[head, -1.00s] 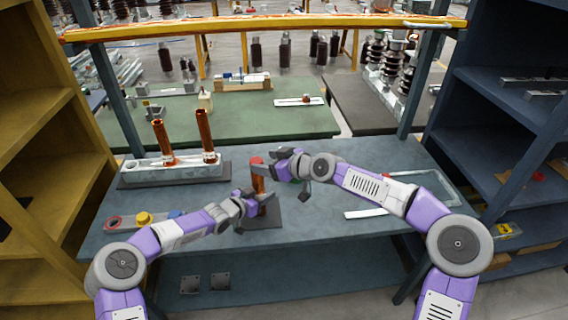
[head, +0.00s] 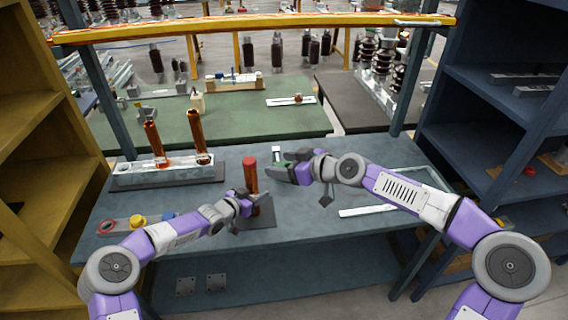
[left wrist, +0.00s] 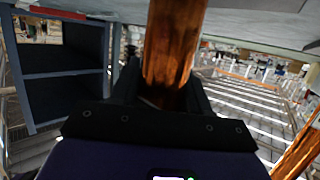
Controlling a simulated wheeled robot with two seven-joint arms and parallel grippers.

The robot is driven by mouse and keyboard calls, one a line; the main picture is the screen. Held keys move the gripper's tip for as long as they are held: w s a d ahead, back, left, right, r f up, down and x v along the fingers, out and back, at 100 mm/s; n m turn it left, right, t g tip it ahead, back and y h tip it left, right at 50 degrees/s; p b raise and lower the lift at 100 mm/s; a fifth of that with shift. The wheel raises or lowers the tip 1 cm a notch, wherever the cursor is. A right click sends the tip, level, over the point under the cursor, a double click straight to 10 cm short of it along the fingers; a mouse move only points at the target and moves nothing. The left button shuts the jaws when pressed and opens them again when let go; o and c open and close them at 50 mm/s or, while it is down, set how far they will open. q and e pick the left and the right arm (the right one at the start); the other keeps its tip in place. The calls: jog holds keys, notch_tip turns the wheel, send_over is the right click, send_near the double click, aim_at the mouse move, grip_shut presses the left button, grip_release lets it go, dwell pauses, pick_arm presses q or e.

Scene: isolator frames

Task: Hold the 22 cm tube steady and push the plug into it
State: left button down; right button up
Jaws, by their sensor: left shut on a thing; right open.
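The brown-copper tube (head: 251,181) stands upright on a dark plate (head: 262,217) on the bench. A red plug (head: 249,161) sits at its top end; how deep it is seated I cannot tell. My left gripper (head: 247,201) is shut around the tube's lower part. In the left wrist view the tube (left wrist: 172,45) runs between the fingers. My right gripper (head: 281,170) is open and empty, just right of the plug and apart from it.
Two taller copper tubes (head: 198,130) stand in a pale rack (head: 135,176) at the back left. A yellow part (head: 138,220) and a red ring (head: 106,227) lie at the front left.

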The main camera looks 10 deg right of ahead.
pick_arm(q)
jog(key=shift+c, duration=2.4)
grip_release()
